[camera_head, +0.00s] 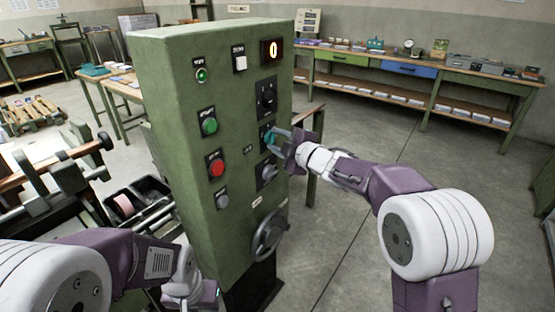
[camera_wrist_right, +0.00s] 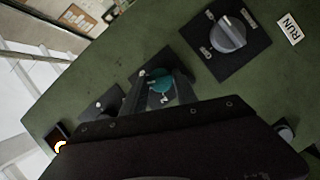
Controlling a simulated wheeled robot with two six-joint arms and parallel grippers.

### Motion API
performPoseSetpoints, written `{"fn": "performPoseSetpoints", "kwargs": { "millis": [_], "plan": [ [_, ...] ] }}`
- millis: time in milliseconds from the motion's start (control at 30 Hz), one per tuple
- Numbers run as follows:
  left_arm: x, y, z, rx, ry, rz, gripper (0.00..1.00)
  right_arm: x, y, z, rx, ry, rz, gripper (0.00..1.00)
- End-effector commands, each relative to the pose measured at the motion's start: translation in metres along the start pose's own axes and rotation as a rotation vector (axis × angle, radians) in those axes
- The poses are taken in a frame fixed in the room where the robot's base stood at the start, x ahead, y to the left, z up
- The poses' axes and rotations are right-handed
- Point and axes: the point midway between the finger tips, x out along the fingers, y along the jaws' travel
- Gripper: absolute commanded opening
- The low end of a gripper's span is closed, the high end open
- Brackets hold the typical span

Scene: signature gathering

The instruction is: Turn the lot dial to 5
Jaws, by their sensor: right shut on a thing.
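The green control cabinet (camera_head: 165,130) stands upright in the middle of the head view. A teal knob (camera_head: 269,139) sits on its right-hand face, between a black dial (camera_head: 266,96) above and a grey dial (camera_head: 266,173) below. My right gripper (camera_head: 277,137) is shut on the teal knob. In the right wrist view the teal knob (camera_wrist_right: 161,80) shows between the fingers, partly hidden by them. The dial markings are too small to read. My left gripper (camera_head: 203,294) is low, left of the cabinet base, and its fingers are not clear.
A lit display (camera_head: 272,51) at the cabinet top seems to read 0. Green (camera_head: 209,122) and red (camera_head: 217,165) buttons and a handwheel (camera_head: 269,236) are on the cabinet. A long workbench (camera_head: 450,85) stands behind. The floor at right is clear.

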Motion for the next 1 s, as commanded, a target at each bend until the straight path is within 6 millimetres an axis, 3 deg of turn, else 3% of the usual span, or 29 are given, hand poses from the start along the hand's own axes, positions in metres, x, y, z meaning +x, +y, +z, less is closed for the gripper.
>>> {"fn": "performPoseSetpoints", "kwargs": {
  "millis": [33, 100, 400, 700, 1000],
  "plan": [
    [0.025, -0.001, 0.003, 0.0, 0.0, 0.0, 0.36, 0.002, -0.012, 0.005, -0.038, 0.001, 0.018, 0.0],
    [0.039, -0.001, 0.004, 0.0, 0.0, 0.0, 0.36, 0.002, -0.012, 0.004, -0.095, 0.002, 0.041, 0.0],
    [0.087, -0.002, 0.009, 0.0, 0.0, 0.0, 0.36, 0.002, -0.01, 0.003, -0.294, 0.001, 0.121, 0.0],
    [0.109, -0.002, 0.011, 0.0, 0.0, 0.0, 0.36, 0.001, -0.007, 0.002, -0.402, -0.001, 0.164, 0.0],
    [0.114, -0.002, 0.012, 0.0, 0.0, 0.0, 0.36, 0.001, -0.004, 0.001, -0.43, 0.0, 0.175, 0.0]
  ]
}}
